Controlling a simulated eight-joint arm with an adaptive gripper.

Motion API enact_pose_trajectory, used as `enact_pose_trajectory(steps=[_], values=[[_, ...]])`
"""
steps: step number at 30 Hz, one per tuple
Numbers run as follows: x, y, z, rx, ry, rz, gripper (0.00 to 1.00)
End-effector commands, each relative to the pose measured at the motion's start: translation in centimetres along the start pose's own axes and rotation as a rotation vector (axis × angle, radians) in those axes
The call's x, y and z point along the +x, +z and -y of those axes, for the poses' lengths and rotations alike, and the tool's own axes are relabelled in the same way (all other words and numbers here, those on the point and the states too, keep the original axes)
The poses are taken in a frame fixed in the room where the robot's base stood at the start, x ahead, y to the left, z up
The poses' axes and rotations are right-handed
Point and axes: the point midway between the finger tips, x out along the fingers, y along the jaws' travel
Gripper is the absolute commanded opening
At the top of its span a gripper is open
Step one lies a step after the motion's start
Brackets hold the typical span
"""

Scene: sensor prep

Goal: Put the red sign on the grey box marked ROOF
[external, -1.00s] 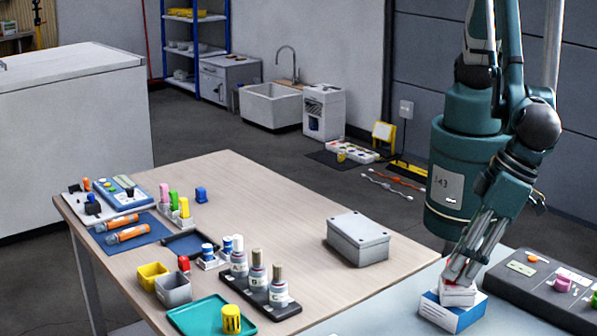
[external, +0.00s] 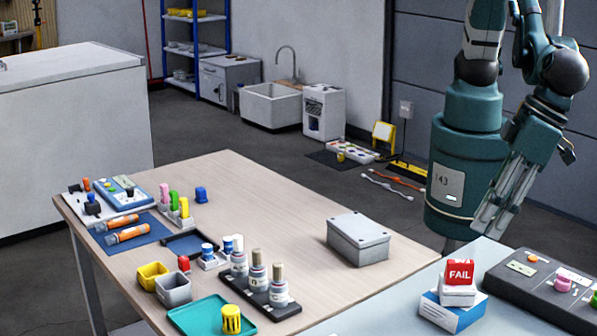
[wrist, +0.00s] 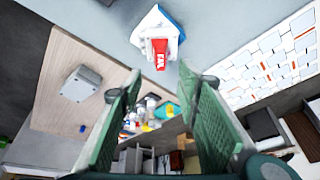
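The red sign (external: 459,272), with FAIL on it, stands upright on a small white-grey box (external: 457,295). That box rests on a larger blue and white box (external: 452,316). No ROOF marking is legible. The sign also shows at the top middle of the wrist view (wrist: 160,53). A grey lidded box (external: 358,238) sits apart on the wooden table and also shows in the wrist view (wrist: 82,84); I read no marking on it. My gripper (external: 487,224) is above and apart from the sign, with its fingers (wrist: 163,88) spread and nothing between them.
A dark panel with coloured knobs (external: 545,285) lies right of the stack on the grey table. The wooden table (external: 300,200) holds a dark rack of bottles (external: 268,300), a teal tray (external: 212,318) and small bins (external: 173,288). Its middle is clear.

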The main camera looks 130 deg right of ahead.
Motion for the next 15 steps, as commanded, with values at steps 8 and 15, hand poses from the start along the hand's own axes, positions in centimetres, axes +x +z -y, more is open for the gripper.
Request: enact_pose_trajectory(steps=[8,15], values=[[-1.07,0.02,-0.03,0.000,0.000,0.000,0.33],[-1.07,0.02,-0.03,0.000,0.000,0.000,0.33]])
